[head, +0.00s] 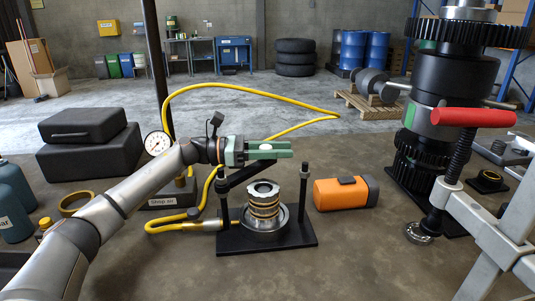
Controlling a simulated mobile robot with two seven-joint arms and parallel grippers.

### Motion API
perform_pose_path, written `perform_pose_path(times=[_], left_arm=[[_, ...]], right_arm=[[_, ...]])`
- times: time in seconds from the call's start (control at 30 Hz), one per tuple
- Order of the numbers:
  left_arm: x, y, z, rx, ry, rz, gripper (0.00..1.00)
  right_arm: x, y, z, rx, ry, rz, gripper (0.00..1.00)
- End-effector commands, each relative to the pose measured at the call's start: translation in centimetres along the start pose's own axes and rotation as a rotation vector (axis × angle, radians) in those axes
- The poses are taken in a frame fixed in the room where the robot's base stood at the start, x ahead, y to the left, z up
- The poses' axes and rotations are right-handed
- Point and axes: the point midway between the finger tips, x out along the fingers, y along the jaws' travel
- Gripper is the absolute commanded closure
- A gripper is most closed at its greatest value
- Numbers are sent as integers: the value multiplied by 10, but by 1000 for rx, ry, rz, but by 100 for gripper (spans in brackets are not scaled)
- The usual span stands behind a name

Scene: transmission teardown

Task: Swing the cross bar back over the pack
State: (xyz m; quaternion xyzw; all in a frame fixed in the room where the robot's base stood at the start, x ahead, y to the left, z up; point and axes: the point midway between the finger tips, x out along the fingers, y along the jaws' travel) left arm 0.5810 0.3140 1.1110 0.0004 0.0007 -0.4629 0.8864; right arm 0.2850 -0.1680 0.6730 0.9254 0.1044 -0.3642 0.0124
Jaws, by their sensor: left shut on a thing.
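The pack (263,208), a stack of brass and dark rings with a pale top, stands in a round metal cup on a black base plate (295,240). A black post rises on each side of it. The black cross bar (240,177) runs from the left post (223,200) back and to the right, behind the pack rather than across to the right post (303,188). My left gripper (284,149) has green fingers, shut on the cross bar near its far end. The fingers hide that end. My right gripper is out of view.
A yellow hose (185,224) meets the fixture's left side. An orange case (346,193) lies to its right. A red-handled clamp (472,117) and a tall black gear stack (450,95) stand at right. Black cases (85,150) and a gauge (157,143) are at left.

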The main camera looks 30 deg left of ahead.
Motion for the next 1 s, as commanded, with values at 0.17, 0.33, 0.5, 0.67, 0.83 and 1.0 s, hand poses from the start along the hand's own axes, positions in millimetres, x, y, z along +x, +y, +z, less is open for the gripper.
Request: perform_pose_path(times=[0.17,0.33,0.5,0.67,0.83,1.0], left_arm=[[9,-12,-1,1,-5,-94,100],[13,-19,0,1,-3,-146,100],[14,-22,1,0,-4,-170,100],[14,-23,1,-1,-4,-173,100],[14,-23,2,-1,-5,-173,100],[14,-23,1,-1,-4,-172,52]], right_arm=[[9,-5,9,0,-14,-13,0],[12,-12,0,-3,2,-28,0],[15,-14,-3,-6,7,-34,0],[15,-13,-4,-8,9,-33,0],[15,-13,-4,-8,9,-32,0],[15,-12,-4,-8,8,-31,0]])
